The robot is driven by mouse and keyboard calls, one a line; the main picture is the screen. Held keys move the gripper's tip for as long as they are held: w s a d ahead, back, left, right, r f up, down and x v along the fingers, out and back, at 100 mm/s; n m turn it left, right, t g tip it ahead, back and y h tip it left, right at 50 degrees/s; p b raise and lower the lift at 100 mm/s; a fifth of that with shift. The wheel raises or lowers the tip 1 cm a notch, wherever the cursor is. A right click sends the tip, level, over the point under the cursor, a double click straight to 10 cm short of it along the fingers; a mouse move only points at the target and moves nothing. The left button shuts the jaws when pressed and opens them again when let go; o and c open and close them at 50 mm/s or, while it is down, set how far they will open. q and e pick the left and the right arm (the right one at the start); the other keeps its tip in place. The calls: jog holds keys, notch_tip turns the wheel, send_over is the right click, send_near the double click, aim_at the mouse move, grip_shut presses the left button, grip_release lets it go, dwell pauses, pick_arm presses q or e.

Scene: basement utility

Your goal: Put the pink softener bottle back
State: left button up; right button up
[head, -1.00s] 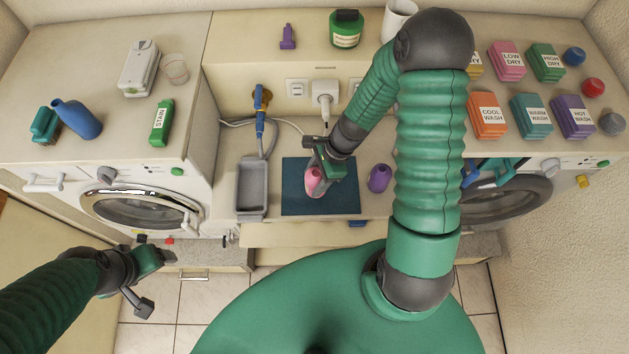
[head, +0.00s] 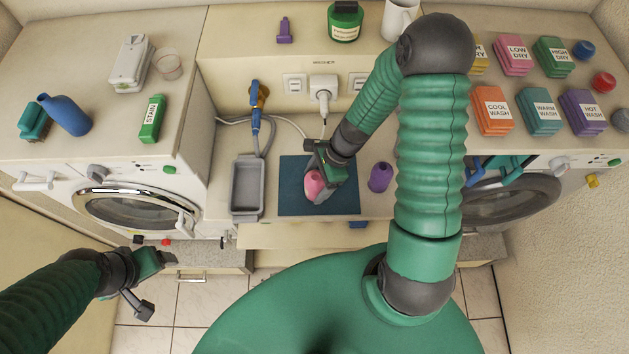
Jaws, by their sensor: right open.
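The pink softener bottle (head: 314,185) stands on the dark teal mat (head: 292,204) on the low counter between the machines. My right gripper (head: 322,170) is at the bottle from behind and to the right, with its jaws open. The gripper hides part of the bottle, and I cannot tell whether a finger touches it. My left gripper (head: 150,285) is low at the left, in front of the left washing machine, away from the bottle. Its jaws are spread and empty.
A purple bottle (head: 380,177) stands just right of the mat. A grey tray (head: 247,187) lies left of it. A blue-and-yellow plug with a hose (head: 257,110) is behind the tray. A purple bottle (head: 285,31) and green jar (head: 344,22) stand on the back ledge.

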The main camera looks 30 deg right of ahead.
jog(key=shift+d+r, duration=0.1)
jog(key=shift+r, duration=0.1)
jog(key=shift+d+r, duration=0.2)
jog(key=shift+r, duration=0.15)
jog(key=a+v, duration=0.1)
jog(key=v, duration=1)
pick_arm(q)
jog(key=shift+d+f+b, duration=0.2)
jog(key=shift+f+b, duration=0.85)
jog(key=shift+b, duration=0.05)
pick_arm(e)
jog(key=s+a+n+h, duration=0.1)
jog(key=a+n+h, duration=0.1)
jog(key=n, duration=0.8)
jog(key=s+a+n+t+h, duration=0.1)
jog(key=a+n, duration=0.4)
jog(key=n, duration=0.6)
jog(key=shift+s+r+h, duration=0.4)
jog(key=shift+s+h, duration=0.2)
pick_arm(q)
jog(key=shift+a, duration=0.1)
pick_arm(e)
jog(key=shift+s+a, duration=0.1)
jog(key=shift+a, duration=0.05)
